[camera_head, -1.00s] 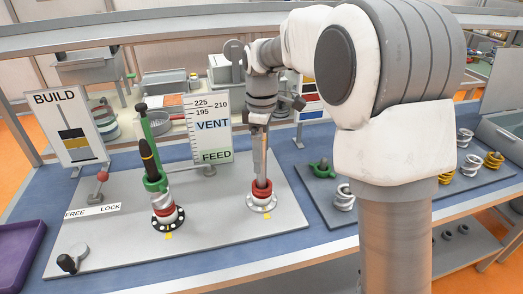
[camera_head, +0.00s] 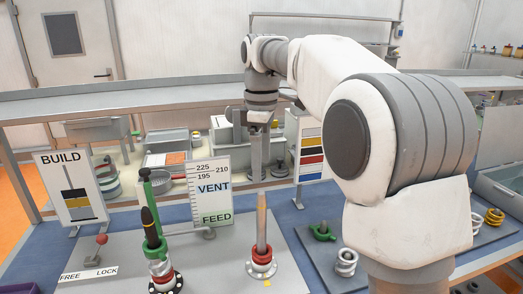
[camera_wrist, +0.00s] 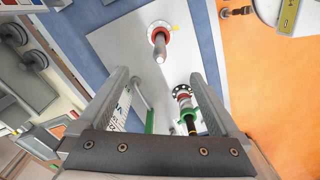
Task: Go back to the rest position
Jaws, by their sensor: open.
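My gripper (camera_head: 259,165) hangs in the head view behind the upright grey shaft (camera_head: 262,225), raised above the bench. In the wrist view my gripper (camera_wrist: 160,95) has its two fingers wide apart with nothing between their tips. The grey shaft stands upright in a red and white flanged base (camera_head: 261,268) on the grey plate; it also shows in the wrist view (camera_wrist: 160,46). A second, dark-tipped shaft (camera_head: 151,228) with a green collar (camera_head: 155,250) stands to its left, also seen in the wrist view (camera_wrist: 189,120).
A BUILD sign (camera_head: 70,188) and a VENT/FEED gauge board (camera_head: 211,190) stand on the bench. A red-knobbed lever (camera_head: 101,241) is at the left. Silver and yellow spiral pieces (camera_head: 345,261) sit at the right. A shelf rail (camera_head: 150,98) runs behind.

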